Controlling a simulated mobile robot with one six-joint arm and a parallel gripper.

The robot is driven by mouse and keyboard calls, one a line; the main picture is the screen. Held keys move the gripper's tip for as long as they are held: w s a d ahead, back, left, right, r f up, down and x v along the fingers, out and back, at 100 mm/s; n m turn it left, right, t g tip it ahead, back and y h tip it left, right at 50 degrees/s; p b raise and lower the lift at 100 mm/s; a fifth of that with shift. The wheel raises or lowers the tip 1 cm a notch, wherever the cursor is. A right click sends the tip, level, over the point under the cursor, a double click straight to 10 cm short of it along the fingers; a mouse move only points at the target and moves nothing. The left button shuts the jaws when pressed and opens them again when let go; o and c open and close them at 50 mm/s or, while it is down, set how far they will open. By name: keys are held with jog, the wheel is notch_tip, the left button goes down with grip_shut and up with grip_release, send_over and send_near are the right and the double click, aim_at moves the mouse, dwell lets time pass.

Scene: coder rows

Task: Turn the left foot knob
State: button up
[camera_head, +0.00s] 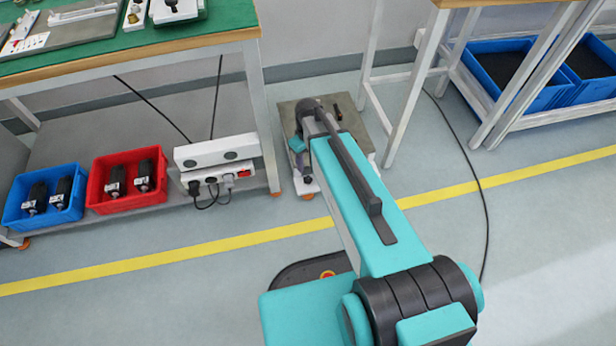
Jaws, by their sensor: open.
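A long white box (216,152) sits low under the left bench, near its right front leg. Two dark round knobs show on its front, a left one (191,163) and a right one (230,155). I take the left one as the left foot knob; its turn angle is too small to read. My teal arm reaches away from me to the right of the box. My gripper (303,167) is small and partly hidden behind the arm, to the right of the bench leg. It appears apart from the knobs, with nothing visible in it.
A power strip (216,177) with plugs and dark cables is just below the box. A red crate (128,183) and a blue crate (46,198) stand to its left. A low platform (352,118) lies behind my arm. The floor (180,290) in front is clear, crossed by a yellow line.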

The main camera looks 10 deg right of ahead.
aim_at(308, 179)
notch_tip(308, 179, down, 10)
jog(key=b, duration=0.3)
jog(key=shift+f, duration=0.2)
jog(key=c, duration=1)
